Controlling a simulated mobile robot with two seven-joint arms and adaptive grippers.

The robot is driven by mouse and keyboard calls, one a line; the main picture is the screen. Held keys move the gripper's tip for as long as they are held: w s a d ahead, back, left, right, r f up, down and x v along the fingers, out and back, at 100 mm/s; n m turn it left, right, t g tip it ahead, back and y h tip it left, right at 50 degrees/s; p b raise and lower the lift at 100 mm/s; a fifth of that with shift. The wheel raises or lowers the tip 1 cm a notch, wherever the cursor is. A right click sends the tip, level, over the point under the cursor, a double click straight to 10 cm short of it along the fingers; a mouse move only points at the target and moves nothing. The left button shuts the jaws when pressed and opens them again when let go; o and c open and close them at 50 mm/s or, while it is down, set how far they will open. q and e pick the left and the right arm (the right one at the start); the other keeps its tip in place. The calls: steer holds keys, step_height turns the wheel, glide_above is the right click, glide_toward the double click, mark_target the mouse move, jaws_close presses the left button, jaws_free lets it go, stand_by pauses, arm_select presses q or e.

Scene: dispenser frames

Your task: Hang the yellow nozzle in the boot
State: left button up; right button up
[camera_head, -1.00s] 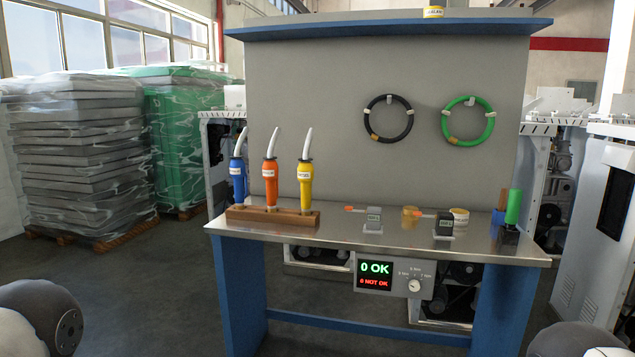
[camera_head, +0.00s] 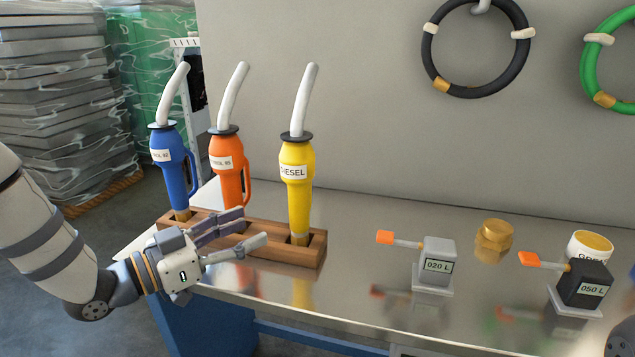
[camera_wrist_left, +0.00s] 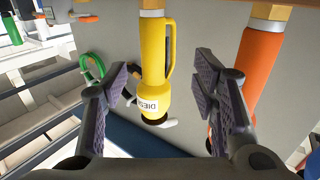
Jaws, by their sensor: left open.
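The yellow nozzle (camera_head: 297,180), labelled DIESEL, stands upright with its white spout up, in the right end of a wooden block (camera_head: 275,250) on the metal bench. My left gripper (camera_head: 254,228) is open and empty, low in front of the block, left of the yellow nozzle. In the left wrist view, the yellow nozzle (camera_wrist_left: 154,50) appears upside down between the open fingers of my left gripper (camera_wrist_left: 162,85), beyond them; I see no contact. I cannot tell which thing is the boot. My right gripper is out of view.
A blue nozzle (camera_head: 172,170) and an orange nozzle (camera_head: 227,178) stand left of the yellow one. Right of the block are a grey 020 L unit (camera_head: 437,262), a black 050 L unit (camera_head: 583,284) and a brass fitting (camera_head: 494,236). Hose rings hang on the panel.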

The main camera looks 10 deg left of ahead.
mark_target(291, 210)
arm_select(q)
steer(key=x, duration=0.4)
steer(key=shift+s+d+r+b, duration=0.1)
steer(key=shift+d+r+b, duration=0.1)
steer(key=shift+d+b, duration=0.2)
steer(key=x, duration=0.7)
steer(key=shift+d, duration=0.15)
steer(key=shift+r, duration=0.1)
jaws_close()
steer(key=shift+r, duration=0.15)
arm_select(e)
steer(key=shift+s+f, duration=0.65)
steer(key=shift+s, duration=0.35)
